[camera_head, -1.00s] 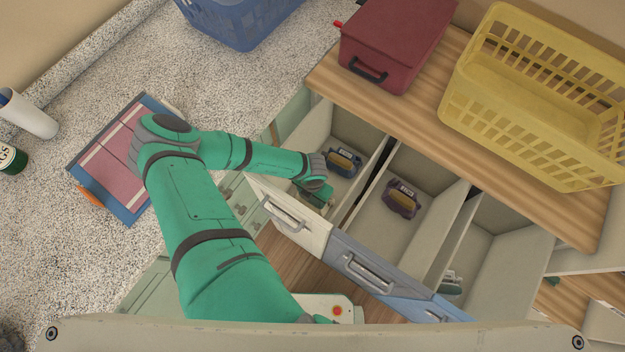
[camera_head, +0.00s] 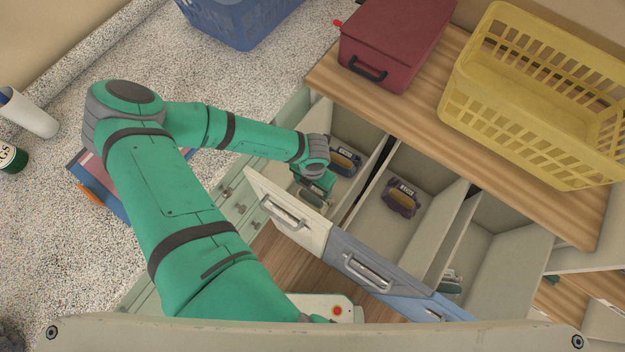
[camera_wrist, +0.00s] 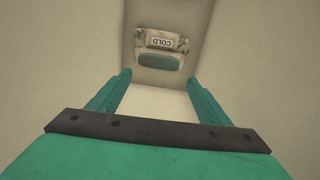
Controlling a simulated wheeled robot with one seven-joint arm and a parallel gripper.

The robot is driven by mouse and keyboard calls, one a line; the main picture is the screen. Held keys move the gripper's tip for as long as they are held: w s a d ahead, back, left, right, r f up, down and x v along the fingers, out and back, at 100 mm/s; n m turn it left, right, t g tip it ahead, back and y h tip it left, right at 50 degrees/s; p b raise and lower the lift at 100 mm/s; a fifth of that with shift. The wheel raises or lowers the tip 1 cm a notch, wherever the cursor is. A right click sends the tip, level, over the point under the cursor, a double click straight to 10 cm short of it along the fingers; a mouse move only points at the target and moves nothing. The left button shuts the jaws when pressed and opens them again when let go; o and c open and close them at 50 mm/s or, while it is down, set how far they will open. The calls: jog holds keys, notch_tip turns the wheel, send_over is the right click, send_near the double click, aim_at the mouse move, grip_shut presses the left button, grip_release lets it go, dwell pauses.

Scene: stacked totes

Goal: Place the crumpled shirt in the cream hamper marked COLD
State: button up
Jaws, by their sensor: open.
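The small cream hamper (camera_head: 313,200) is in the left drawer (camera_head: 290,212), close behind its cream front. In the wrist view the cream hamper (camera_wrist: 160,40) bears a COLD label and sits at the far end of a pale compartment. A teal oval patch (camera_wrist: 158,61) shows at it; I cannot tell whether this is cloth. My gripper (camera_head: 318,181) is over the left drawer, just behind and above the hamper. In the wrist view my gripper (camera_wrist: 160,78) has its fingers apart with nothing between them. I cannot clearly identify the crumpled shirt.
A blue labelled container (camera_head: 345,160) lies behind my gripper. A red box (camera_head: 395,45) and yellow basket (camera_head: 540,95) stand on the wooden top. Drawer walls flank my gripper.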

jog(key=shift+r, duration=1.3)
